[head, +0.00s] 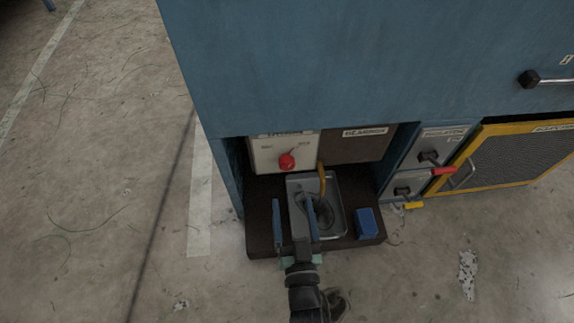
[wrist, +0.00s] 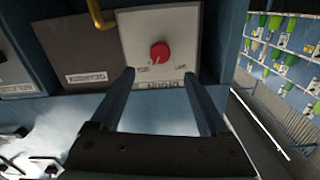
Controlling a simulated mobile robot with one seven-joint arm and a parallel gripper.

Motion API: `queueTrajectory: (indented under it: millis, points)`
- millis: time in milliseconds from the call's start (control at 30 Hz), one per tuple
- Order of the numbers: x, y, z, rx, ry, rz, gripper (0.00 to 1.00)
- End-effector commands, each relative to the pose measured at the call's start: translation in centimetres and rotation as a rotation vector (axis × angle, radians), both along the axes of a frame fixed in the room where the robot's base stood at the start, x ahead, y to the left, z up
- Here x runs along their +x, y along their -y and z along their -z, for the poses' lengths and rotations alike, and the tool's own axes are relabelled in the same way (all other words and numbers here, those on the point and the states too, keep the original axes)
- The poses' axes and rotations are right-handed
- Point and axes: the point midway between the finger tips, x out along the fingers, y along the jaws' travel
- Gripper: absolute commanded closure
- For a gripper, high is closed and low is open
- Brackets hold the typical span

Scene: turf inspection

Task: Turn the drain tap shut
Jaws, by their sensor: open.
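The drain tap is a round red knob (head: 287,160) on a pale panel (head: 259,160) inside the blue machine's recess. In the wrist view the red knob (wrist: 160,53) shows face-on, with an upside-down DRAIN label (wrist: 162,86) below it and small marks around it. My gripper (head: 294,203) is open and empty, in front of the panel and nearer the camera than the knob. In the wrist view my gripper (wrist: 159,74) has its two fingers spread to either side below the knob, apart from it. The knob's exact setting is too small to read.
A brown GEARBOX panel (head: 358,149) adjoins the pale panel. A yellow pipe (head: 322,180) hangs over a metal tray (head: 338,219) on a dark base. A blue block (head: 366,223) sits at right. Red (head: 443,171) and yellow (head: 413,206) handles project farther right. Floor at left is clear.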

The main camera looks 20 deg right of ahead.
Motion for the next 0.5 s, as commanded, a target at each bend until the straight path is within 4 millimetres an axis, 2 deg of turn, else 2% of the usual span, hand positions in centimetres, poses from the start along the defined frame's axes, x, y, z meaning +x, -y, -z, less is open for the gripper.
queueTrajectory:
  millis: [300, 500]
  points:
    - [6.6, 1.9, 0.3, -0.002, 0.005, -0.001, 0.21]
    - [9.3, 2.6, 0.2, -0.002, 0.003, -0.001, 0.21]
